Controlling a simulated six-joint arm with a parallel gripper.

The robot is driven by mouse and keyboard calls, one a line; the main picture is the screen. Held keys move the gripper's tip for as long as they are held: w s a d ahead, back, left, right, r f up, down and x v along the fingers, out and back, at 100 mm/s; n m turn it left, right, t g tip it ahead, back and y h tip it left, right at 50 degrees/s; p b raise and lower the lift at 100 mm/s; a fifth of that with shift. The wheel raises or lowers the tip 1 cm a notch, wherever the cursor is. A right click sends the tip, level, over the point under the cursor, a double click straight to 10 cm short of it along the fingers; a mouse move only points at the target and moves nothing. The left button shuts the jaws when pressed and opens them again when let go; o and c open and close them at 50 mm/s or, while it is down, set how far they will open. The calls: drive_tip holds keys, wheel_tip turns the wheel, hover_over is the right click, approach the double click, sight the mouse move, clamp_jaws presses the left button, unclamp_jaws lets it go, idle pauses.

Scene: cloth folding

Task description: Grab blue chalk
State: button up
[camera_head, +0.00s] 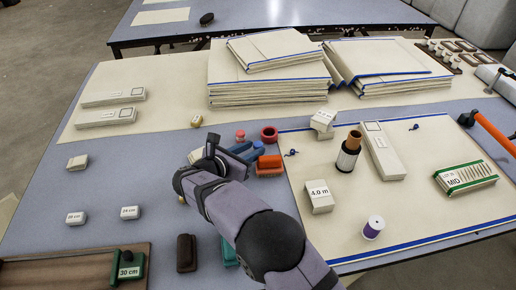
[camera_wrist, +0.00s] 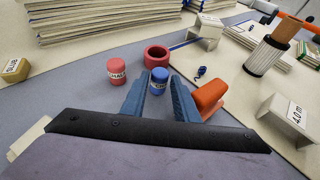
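The blue chalk (camera_wrist: 159,80) is a short blue cylinder with a white label, standing upright on the table in the wrist view. In the head view the blue chalk (camera_head: 258,145) shows as a small blue top just past my fingers. My gripper (camera_wrist: 158,88) is open, with its two blue fingers apart, one left and one right of the chalk. The chalk shows in the gap near the fingertips; I cannot tell whether it is fully between them. No contact is visible. In the head view my gripper (camera_head: 249,150) is low over the table.
A red chalk (camera_wrist: 116,72) stands left of the blue one, and a red ring (camera_wrist: 157,54) lies behind it. An orange block (camera_wrist: 208,95) lies close by my right finger. Cloth stacks (camera_head: 265,80) fill the back. A spool (camera_head: 348,152) stands on the cloth at right.

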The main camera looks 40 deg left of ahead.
drive_tip(key=shift+x, duration=0.95)
drive_tip(key=c, duration=0.7)
clamp_jaws()
drive_tip(key=shift+r, duration=0.1)
wheel_tip(320, 180, up, 10)
drive_tip(key=shift+p, duration=0.3)
